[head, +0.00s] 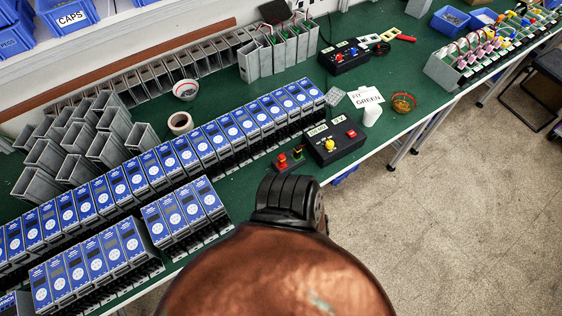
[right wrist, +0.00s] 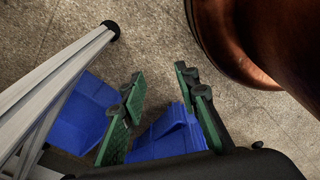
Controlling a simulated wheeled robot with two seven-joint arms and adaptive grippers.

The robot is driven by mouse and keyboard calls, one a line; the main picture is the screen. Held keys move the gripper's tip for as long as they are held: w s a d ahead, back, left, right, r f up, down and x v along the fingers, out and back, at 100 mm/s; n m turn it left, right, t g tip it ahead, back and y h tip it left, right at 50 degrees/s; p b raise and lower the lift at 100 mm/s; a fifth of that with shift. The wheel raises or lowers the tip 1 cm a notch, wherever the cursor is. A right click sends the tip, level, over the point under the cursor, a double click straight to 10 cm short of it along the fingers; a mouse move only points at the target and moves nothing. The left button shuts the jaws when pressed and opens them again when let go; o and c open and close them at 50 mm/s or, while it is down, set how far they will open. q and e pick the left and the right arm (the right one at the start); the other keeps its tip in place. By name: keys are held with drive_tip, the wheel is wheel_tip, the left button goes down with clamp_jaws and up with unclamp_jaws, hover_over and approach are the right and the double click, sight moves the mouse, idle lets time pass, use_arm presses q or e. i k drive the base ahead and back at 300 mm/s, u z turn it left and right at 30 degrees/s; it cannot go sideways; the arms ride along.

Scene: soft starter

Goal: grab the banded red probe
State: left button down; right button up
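I cannot make out a clearly banded red probe. A thin red-handled item (head: 405,37) lies at the back right of the bench. Both are too small to show bands. My right gripper (right wrist: 161,82) shows in the right wrist view with its green-padded fingers apart and nothing between the tips. It points down past the bench's metal frame toward the floor. My left gripper is in neither view.
Rows of blue-faced units (head: 180,155) fill the green bench (head: 240,190). In the right wrist view, blue bins (right wrist: 84,112) sit low near a metal leg (right wrist: 60,85). The floor at right is open.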

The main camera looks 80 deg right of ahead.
sight(282, 158)
drive_tip(key=k, duration=0.85)
drive_tip(key=z, duration=0.25)
